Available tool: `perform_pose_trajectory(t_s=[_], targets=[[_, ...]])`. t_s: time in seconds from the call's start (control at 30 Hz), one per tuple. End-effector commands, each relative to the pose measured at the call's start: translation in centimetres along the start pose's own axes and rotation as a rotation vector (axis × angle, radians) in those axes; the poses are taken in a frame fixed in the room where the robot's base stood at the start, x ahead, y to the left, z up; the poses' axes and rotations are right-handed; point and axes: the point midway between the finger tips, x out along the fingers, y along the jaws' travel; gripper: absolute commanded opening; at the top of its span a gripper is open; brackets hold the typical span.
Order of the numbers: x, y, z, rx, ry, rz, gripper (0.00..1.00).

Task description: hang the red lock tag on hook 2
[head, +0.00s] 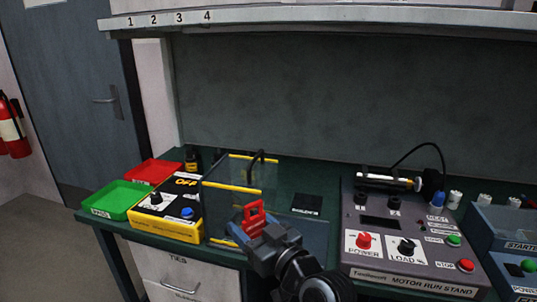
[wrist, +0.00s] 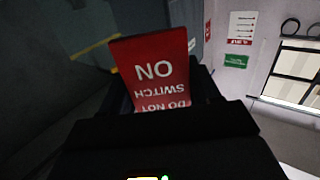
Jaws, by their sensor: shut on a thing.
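My gripper (head: 258,236) is shut on the red lock tag (head: 254,214) and holds it up above the front part of the bench. In the wrist view the tag (wrist: 156,72) stands out from the dark jaws, its white lettering upside down. The numbers 1 to 4 are on the pale shelf edge at the upper left, with label 2 (head: 153,20) second from the left. The hooks themselves are too small to make out. The tag is well below and to the right of label 2.
A clear box with yellow edges (head: 235,186) stands just behind and left of my gripper. A yellow unit (head: 168,214), a green tray (head: 116,200) and a red tray (head: 153,171) are further left. The motor run stand (head: 410,245) is at right. The space below the shelf is open.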

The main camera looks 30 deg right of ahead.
Motion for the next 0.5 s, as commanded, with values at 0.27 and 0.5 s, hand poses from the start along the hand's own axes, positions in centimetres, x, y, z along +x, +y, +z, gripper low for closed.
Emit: perform_pose_trajectory(t_s=[0.27,0.5], targets=[[-2.4,-2.0,10.0,0.001,-0.002,0.052,0.32],[-3.4,-2.1,13.3,0.001,0.001,0.075,0.32]])
